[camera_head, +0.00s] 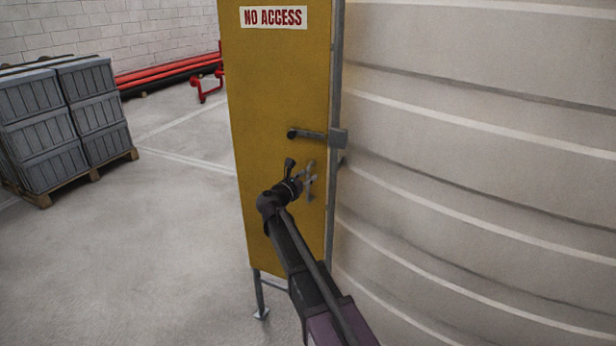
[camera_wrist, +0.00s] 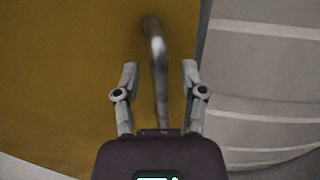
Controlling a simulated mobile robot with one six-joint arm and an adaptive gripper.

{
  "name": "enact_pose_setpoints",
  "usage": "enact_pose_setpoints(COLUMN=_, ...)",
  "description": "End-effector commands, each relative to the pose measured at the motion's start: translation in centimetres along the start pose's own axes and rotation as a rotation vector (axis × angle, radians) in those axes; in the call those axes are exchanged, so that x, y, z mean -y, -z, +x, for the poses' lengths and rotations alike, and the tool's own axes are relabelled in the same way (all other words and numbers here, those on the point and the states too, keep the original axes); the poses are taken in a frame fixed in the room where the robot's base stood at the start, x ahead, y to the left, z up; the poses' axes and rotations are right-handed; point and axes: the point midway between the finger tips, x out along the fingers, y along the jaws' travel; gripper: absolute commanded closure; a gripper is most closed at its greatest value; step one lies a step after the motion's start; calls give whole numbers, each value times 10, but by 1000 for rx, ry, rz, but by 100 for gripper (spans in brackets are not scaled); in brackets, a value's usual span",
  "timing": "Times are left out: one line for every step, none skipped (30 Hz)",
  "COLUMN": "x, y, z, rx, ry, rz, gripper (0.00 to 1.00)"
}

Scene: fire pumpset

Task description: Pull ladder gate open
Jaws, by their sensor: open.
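The yellow ladder gate (camera_head: 275,80) stands upright with a "NO ACCESS" sign near its top.
A large ribbed white tank (camera_head: 480,150) curves close along the right of the gate. Grey crates (camera_head: 75,110) stand on a wooden pallet (camera_head: 120,160) at the left. Red pipes (camera_head: 165,72) lie by the back wall. The floor left of the gate is clear.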

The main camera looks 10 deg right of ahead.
Motion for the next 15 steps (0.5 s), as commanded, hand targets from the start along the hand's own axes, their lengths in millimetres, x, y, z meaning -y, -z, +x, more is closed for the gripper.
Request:
enact_pose_setpoints(x=0, y=0, z=3, rx=0, ry=0, rz=0, gripper=46)
enact_pose_setpoints(x=0, y=0, z=5, rx=0, ry=0, rz=0, gripper=46)
enact_pose_setpoints(x=0, y=0, z=6, rx=0, ry=0, rz=0, gripper=46)
enact_pose_setpoints(x=0, y=0, z=6, rx=0, ry=0, rz=0, gripper=46)
enact_pose_setpoints(x=0, y=0, z=7, rx=0, ry=0, rz=0, gripper=46)
enact_pose_setpoints(x=0, y=0, z=7, rx=0, ry=0, rz=0, gripper=46)
enact_pose_setpoints(x=0, y=0, z=7, rx=0, ry=0, rz=0, gripper=46)
enact_pose_setpoints(x=0, y=0, z=7, rx=0, ry=0, rz=0, gripper=46)
enact_pose_setpoints(x=0, y=0, z=7, rx=0, ry=0, rz=0, gripper=46)
enact_pose_setpoints(x=0, y=0, z=7, rx=0, ry=0, rz=0, gripper=46)
enact_pose_setpoints(x=0, y=0, z=7, rx=0, ry=0, rz=0, gripper=46)
enact_pose_setpoints(x=0, y=0, z=7, rx=0, ry=0, rz=0, gripper=46)
enact_pose_setpoints(x=0, y=0, z=7, rx=0, ry=0, rz=0, gripper=46)
enact_pose_setpoints(x=0, y=0, z=7, rx=0, ry=0, rz=0, gripper=52)
enact_pose_setpoints(x=0, y=0, z=7, rx=0, ry=0, rz=0, gripper=64)
